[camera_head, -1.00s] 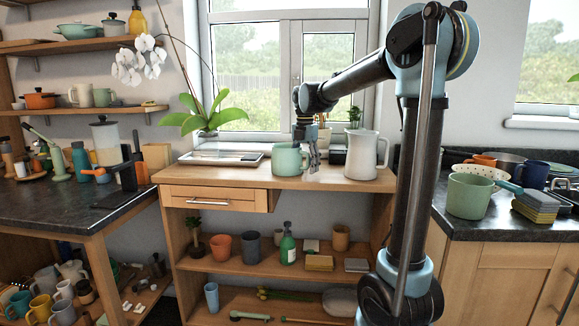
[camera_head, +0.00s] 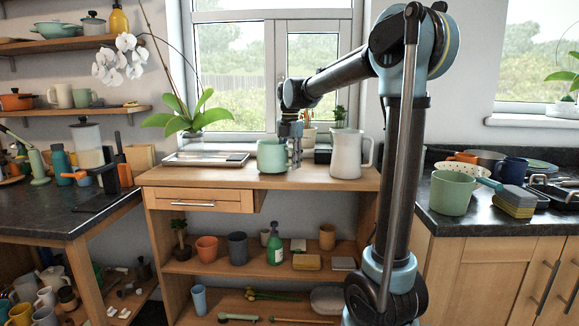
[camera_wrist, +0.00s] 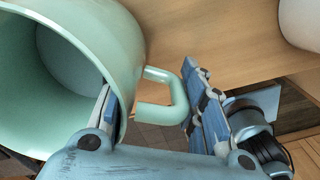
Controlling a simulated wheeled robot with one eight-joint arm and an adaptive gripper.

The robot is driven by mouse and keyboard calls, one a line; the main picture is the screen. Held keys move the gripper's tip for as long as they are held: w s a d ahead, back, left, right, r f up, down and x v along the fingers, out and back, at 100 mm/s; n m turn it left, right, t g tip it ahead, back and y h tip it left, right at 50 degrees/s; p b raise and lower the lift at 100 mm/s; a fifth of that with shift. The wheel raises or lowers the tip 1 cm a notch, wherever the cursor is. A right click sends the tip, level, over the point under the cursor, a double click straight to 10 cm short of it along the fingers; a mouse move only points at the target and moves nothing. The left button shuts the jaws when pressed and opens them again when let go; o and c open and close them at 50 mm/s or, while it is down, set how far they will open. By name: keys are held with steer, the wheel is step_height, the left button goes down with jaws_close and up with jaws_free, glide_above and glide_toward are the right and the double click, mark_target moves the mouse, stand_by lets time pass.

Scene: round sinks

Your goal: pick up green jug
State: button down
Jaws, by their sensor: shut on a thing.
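The green jug (camera_head: 271,157) is pale mint and stands upright on top of the wooden cabinet (camera_head: 218,176). In the wrist view the jug (camera_wrist: 128,45) fills the left side, its open mouth facing the camera and its handle (camera_wrist: 178,98) on the right. My gripper (camera_head: 293,150) is at the jug's right side, pointing down. In the wrist view my gripper's fingers (camera_wrist: 155,112) lie either side of the handle, the left one by the jug wall. The gripper is shut on the jug; the exact contact is partly hidden.
A white pitcher (camera_head: 346,154) stands close to the right of my gripper. A metal tray (camera_head: 205,159) lies left of the jug. A potted orchid (camera_head: 192,122) and small plant (camera_head: 340,115) stand behind. A larger green pot (camera_head: 451,193) sits on the right counter.

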steer(key=shift+r, duration=4.3)
